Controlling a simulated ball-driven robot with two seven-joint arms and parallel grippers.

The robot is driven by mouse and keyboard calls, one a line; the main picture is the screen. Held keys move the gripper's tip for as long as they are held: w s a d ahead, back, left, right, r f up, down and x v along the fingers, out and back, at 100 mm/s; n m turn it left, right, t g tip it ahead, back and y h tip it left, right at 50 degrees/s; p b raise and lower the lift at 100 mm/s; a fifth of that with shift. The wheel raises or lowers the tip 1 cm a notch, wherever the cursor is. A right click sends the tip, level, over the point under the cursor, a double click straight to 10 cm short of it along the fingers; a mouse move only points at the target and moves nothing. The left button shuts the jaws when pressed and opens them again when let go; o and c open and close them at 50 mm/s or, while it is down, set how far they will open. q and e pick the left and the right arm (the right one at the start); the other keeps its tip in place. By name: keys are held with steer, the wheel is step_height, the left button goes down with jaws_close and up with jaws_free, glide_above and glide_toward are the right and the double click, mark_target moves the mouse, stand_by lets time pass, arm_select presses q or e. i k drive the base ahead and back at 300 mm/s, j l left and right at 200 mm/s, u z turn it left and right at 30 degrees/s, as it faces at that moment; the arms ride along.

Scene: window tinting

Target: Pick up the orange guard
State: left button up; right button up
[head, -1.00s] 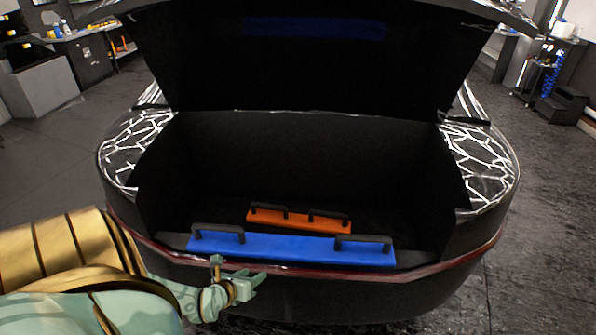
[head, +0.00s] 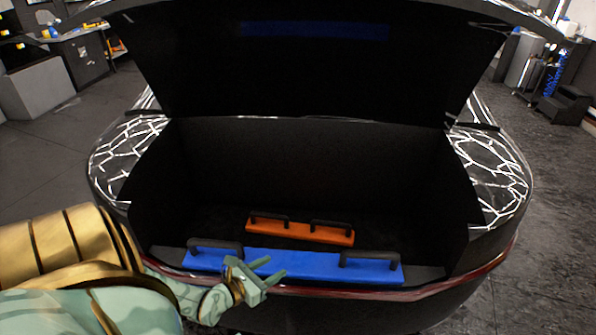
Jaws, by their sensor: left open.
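The orange guard (head: 300,233) is a flat bar with two black handles on top. It lies on the dark floor of the open car trunk, behind a longer blue guard (head: 300,266). My left gripper (head: 272,279) is open and empty. In the picture it overlaps the front edge of the blue guard, left of its middle, and is nearer to me than the orange guard. I cannot tell whether it touches the blue guard. My right gripper is not in view.
The blue guard, with two black handles, lies along the trunk's rear sill between me and the orange guard. The trunk side walls and raised lid (head: 310,70) frame the opening. Free space shows inside the trunk around the orange guard.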

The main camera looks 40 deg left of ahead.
mark_target(312, 232)
steer(key=i+j, duration=0.2)
steer(key=j, duration=0.15)
steer(key=i+j, duration=0.15)
steer(key=j, duration=0.25)
steer(key=i+j, duration=0.2)
steer(key=j, duration=0.15)
steer(key=i+j, duration=0.2)
steer(key=j, duration=0.2)
